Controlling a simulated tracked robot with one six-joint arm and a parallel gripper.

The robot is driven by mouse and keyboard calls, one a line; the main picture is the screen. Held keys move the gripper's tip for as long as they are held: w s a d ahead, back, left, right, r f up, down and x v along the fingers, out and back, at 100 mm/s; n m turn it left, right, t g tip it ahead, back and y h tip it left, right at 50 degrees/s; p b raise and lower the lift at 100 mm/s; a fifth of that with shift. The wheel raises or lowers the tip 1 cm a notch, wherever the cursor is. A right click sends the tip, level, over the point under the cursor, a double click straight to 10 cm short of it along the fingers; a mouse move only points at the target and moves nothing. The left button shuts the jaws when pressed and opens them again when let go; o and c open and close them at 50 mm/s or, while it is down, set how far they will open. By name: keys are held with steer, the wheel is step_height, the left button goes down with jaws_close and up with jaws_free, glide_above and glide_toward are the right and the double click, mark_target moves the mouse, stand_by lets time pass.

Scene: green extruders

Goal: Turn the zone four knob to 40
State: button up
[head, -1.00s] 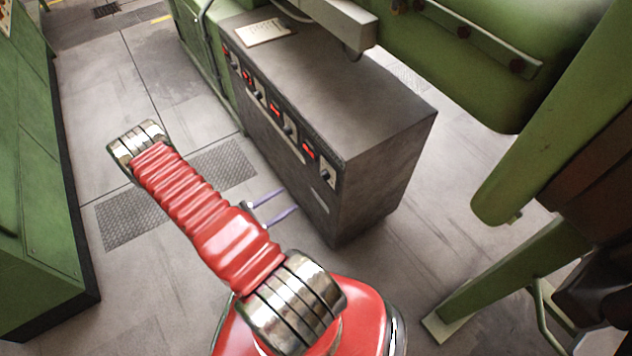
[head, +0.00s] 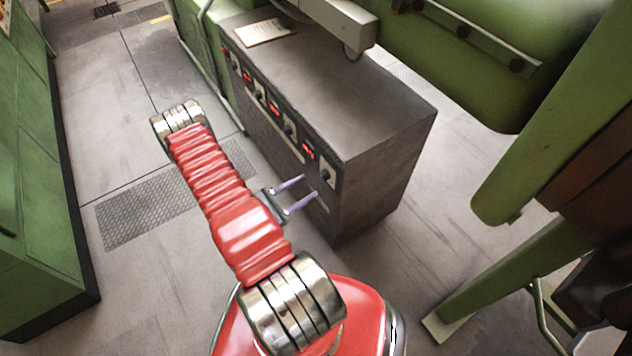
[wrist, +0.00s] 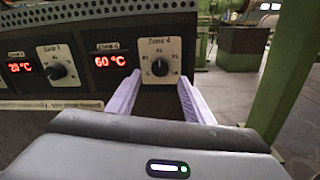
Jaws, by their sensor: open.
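The zone four knob (wrist: 160,68) is a black dial on a white plate labelled Zone 4 in the wrist view. Red digits on the display (wrist: 111,61) to its left read 60 °C. In the head view the knob (head: 325,174) is on the near end of the dark control box's front. My gripper (wrist: 158,86) is open and empty, its two lilac fingers pointing at the panel on either side below the knob. In the head view my gripper (head: 310,186) is close to the panel; I cannot tell whether it touches. The knob's exact pointer angle is too small to read.
The zone three knob (wrist: 57,71) and its display (wrist: 20,67), reading about 70 °C, are to the left. A pale strip (wrist: 52,105) runs below them. A green post (head: 470,290) stands at the right, and a green cabinet (head: 35,190) at the left.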

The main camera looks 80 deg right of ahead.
mark_target(321, 177)
steer(key=shift+x, duration=2.9)
steer(key=c, duration=1)
steer(key=shift+a, duration=0.25)
steer(key=shift+c, duration=0.2)
steer(key=shift+d, duration=0.2)
